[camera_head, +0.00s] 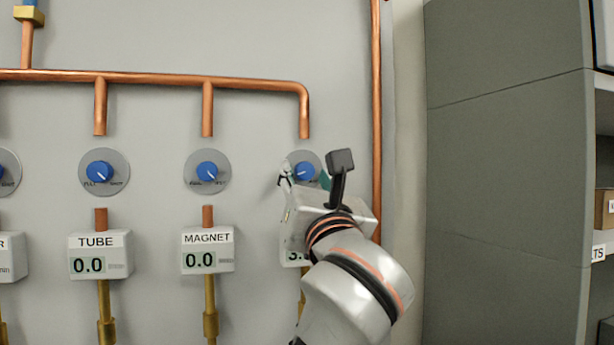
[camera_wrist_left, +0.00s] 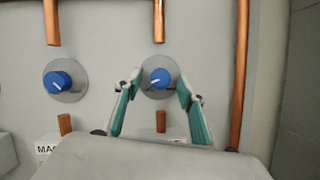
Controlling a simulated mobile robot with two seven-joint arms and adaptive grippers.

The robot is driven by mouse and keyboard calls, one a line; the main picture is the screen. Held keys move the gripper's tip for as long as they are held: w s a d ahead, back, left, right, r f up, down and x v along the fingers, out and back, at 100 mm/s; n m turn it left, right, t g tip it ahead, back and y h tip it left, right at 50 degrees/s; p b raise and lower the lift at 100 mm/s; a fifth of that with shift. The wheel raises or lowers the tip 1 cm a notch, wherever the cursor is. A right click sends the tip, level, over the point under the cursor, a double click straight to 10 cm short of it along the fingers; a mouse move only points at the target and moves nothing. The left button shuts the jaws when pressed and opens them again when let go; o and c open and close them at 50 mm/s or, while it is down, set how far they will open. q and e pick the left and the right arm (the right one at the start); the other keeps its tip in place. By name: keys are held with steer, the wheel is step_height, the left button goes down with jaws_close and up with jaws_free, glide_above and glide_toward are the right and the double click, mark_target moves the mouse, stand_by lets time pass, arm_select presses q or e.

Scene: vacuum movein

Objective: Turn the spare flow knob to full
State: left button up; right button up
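The rightmost blue knob (camera_head: 304,171) sits on a round grey dial on the wall panel; its white pointer mark slants to the lower left. It also shows in the left wrist view (camera_wrist_left: 160,78). Its meter (camera_head: 291,256) below is mostly hidden by my left arm; a digit 3 shows, but its name label is hidden. My left gripper (camera_head: 304,178) is at this knob. In the left wrist view its teal-padded fingers (camera_wrist_left: 160,86) stand apart, one on each side of the knob, with small gaps seeming to show. My right gripper is out of view.
The magnet knob (camera_head: 207,172) and tube knob (camera_head: 99,172) are to the left, over meters reading 0.0. A copper pipe (camera_head: 376,120) runs vertically just right of the gripper. A grey cabinet (camera_head: 505,170) stands farther right.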

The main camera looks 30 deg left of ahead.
mark_target(306, 114)
arm_select(q)
steer(key=shift+c, duration=0.5)
steer(key=c, duration=1)
steer(key=shift+w+d+f+n+g+y+b, duration=0.1)
steer(key=shift+n+g+y+b, duration=0.2)
steer(key=shift+n, duration=0.5)
steer(key=shift+f+n+g+y+b, duration=0.1)
steer(key=shift+n+g+y+b, duration=0.2)
steer(key=shift+n, duration=0.5)
steer(key=shift+r+n+g+y+b, duration=0.2)
steer(key=shift+n+g+y+b, duration=0.35)
steer(key=shift+n, duration=1.45)
steer(key=o, duration=1.1)
step_height(306, 114, up, 10)
steer(key=shift+r, duration=0.1)
